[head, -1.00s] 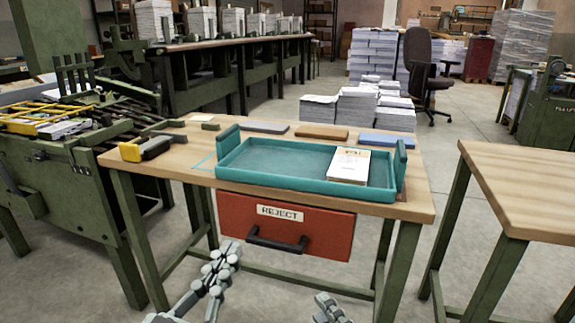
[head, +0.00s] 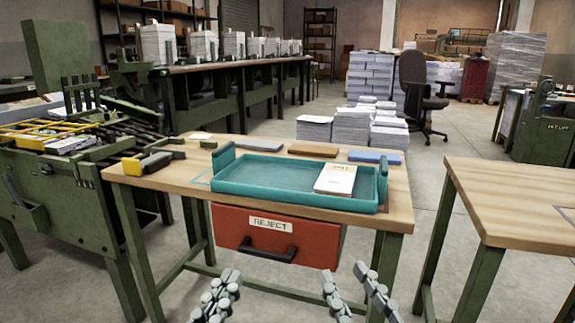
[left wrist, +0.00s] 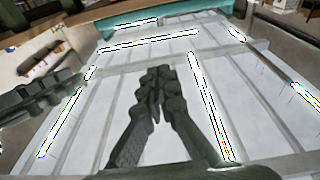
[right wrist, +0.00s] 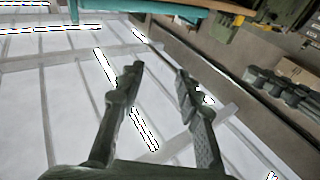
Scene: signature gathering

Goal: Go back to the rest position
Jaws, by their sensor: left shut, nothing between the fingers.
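My left gripper (head: 228,278) is at the bottom of the head view, in front of the table and below the red drawer. Its fingers are together and empty, also in the left wrist view (left wrist: 160,75). My right gripper (head: 346,272) is to its right, with its two fingers apart. The right wrist view (right wrist: 157,75) shows the gap with nothing in it. Both grippers are clear of the teal tray (head: 260,197), which lies on the wooden table with a white booklet (head: 335,179) at its right end.
A red drawer marked REJECT (head: 320,248) hangs under the wooden table (head: 400,210). A second table (head: 520,195) stands at the right and a green machine (head: 60,190) at the left. Paper stacks (head: 352,127) and an office chair (head: 415,75) are behind. Open floor lies between the tables.

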